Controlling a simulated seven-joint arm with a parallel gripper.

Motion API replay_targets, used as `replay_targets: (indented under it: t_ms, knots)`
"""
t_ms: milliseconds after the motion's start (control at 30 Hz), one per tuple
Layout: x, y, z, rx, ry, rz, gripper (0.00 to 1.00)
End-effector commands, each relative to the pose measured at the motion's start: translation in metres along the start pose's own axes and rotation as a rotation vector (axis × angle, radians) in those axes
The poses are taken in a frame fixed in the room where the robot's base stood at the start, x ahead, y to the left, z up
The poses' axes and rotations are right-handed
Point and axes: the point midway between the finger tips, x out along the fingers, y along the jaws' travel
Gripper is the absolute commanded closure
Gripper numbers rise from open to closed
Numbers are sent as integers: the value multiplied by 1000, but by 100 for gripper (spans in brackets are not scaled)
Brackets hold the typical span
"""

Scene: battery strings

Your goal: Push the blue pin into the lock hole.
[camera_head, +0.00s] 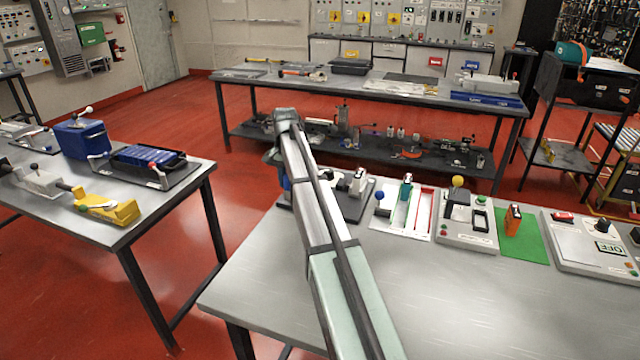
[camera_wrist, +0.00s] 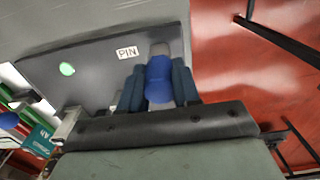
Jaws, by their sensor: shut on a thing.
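The blue pin (camera_wrist: 159,80) is between the two dark fingers of my gripper (camera_wrist: 158,88) in the wrist view, and the gripper is shut on it. A grey piece (camera_wrist: 160,48) shows just beyond the pin's far end. The lock hole itself is hidden, so I cannot tell how far the pin is in. A dark base plate (camera_wrist: 90,85) lies below, with a white PIN label (camera_wrist: 127,52) beside the pin and a round green light (camera_wrist: 67,69). In the head view my arm hides the pin and most of the gripper.
Right of the plate on the same table are a ball-topped lever (camera_head: 380,198), a white tray with slots (camera_head: 423,215), a yellow-knobbed box (camera_head: 466,232) and a green mat (camera_head: 533,245). The table's front (camera_head: 480,320) is clear. Another table with devices (camera_head: 150,210) stands left.

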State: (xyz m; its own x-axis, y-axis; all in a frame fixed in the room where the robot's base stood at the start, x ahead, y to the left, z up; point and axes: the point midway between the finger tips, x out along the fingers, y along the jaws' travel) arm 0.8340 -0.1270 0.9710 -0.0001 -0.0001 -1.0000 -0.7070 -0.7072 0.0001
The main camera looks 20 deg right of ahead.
Motion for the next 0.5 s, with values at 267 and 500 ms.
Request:
replay_targets:
  t_ms: [267,500]
  knots:
    - [-1,0,0,0,0,-1,100]
    - [-5,0,0,0,0,-1,100]
